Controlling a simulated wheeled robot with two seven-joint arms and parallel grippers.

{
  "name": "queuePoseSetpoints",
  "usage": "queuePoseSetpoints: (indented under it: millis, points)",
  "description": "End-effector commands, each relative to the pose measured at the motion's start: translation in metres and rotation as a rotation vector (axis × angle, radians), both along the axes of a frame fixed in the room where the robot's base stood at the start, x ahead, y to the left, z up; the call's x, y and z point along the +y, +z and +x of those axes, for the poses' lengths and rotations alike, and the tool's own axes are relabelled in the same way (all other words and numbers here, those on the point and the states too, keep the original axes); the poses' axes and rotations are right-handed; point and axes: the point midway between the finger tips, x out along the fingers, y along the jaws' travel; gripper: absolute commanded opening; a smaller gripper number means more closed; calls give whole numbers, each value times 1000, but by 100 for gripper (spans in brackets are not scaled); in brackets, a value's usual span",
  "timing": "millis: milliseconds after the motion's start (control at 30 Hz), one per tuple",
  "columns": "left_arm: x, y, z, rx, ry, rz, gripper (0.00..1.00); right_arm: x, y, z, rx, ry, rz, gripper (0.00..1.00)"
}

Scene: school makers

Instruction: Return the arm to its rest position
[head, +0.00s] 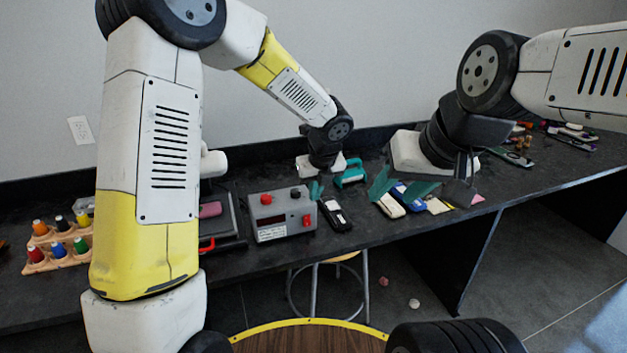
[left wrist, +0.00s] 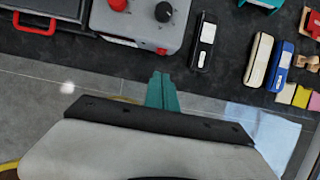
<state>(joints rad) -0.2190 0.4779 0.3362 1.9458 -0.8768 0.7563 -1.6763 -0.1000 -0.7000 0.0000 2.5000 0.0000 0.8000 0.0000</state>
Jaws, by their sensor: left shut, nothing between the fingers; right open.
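My left arm comes in from the left and reaches over the dark bench (head: 370,232). My left gripper (head: 316,190) is shut and empty, with its teal fingers above the bench between the grey box and the black device. In the left wrist view its shut teal fingers (left wrist: 162,90) show below the grey box. My right gripper (head: 402,188) is open and empty, its teal fingers apart over the bench near the cream and blue devices.
A grey box with knobs (head: 282,216), a black device (head: 334,215), a cream device (head: 390,206), a blue device (head: 408,198) and a teal tool (head: 350,173) lie on the bench. A bottle rack (head: 58,246) stands at left. A stool (head: 328,290) is below the bench.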

Motion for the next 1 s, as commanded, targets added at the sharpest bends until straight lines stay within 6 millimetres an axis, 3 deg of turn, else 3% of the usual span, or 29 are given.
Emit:
queuePoseSetpoints:
  millis: [133,267,400,600,800,1000]
  points:
    - [20,22,-9,-26,149,-48,0,0,0,0,0,0,0,46]
    - [57,61,-34,-74,476,-169,0,0,0,0,0,0,0,46]
    - [98,102,-75,-125,910,-355,0,0,0,0,0,0,0,46]
    - [140,141,-142,-157,1522,-668,0,0,0,0,0,0,0,46]
    - [159,161,-206,-97,2083,-1008,0,0,0,0,0,0,0,46]
    - [161,166,-242,20,2429,-1233,0,0,0,0,0,0,0,46]
